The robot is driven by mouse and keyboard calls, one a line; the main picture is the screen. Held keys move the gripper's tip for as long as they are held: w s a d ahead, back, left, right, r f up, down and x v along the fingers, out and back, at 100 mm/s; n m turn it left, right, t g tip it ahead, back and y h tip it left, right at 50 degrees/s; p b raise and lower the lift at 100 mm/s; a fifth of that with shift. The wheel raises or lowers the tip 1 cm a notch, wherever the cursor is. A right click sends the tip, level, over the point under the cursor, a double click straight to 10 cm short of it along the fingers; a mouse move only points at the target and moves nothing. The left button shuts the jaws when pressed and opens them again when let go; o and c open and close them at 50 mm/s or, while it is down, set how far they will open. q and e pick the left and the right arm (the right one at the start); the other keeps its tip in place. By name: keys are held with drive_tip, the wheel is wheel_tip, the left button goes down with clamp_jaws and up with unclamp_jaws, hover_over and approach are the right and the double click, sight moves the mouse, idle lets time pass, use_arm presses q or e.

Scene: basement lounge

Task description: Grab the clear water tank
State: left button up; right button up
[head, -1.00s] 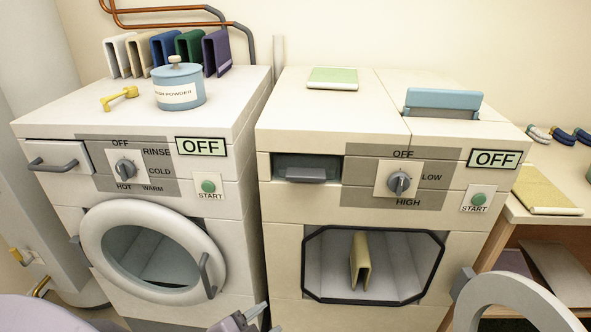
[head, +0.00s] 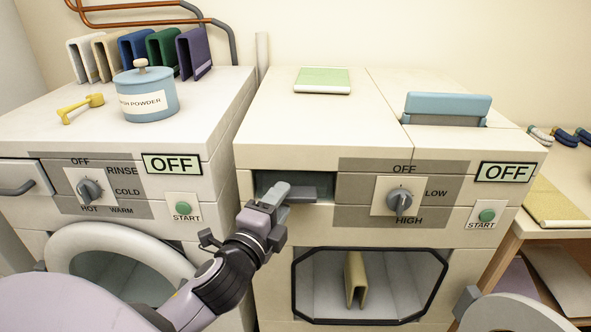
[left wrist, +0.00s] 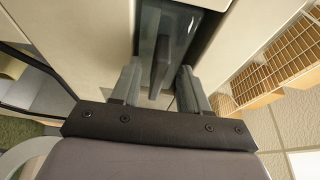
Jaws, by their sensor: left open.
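The clear water tank (head: 325,185) sits in a slot at the upper left of the right-hand machine's front, with a grey bar handle (head: 306,193) standing out from it. In the left wrist view its dark, glassy front (left wrist: 177,33) shows beyond the handle (left wrist: 159,68). My left gripper (head: 282,193) is open at the tank's handle. In the left wrist view, the open left gripper's fingers (left wrist: 158,84) lie one on each side of the handle, with gaps showing. My gripper hides part of the tank in the head view. My right gripper is not in view.
Below the tank, the machine's open drum (head: 400,285) holds a folded tan cloth (head: 354,279). Its round door (head: 515,308) stands open at the lower right. The washer (head: 215,110) stands close on the left. A wooden shelf unit (head: 540,222) stands on the right.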

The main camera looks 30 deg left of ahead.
use_arm(q)
drive_tip(key=shift+w+a, duration=0.15)
drive_tip(key=shift+w, duration=0.75)
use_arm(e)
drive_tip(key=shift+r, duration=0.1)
use_arm(q)
clamp_jaws()
drive_tip(key=shift+r, duration=0.1)
drive_tip(key=shift+r, duration=0.1)
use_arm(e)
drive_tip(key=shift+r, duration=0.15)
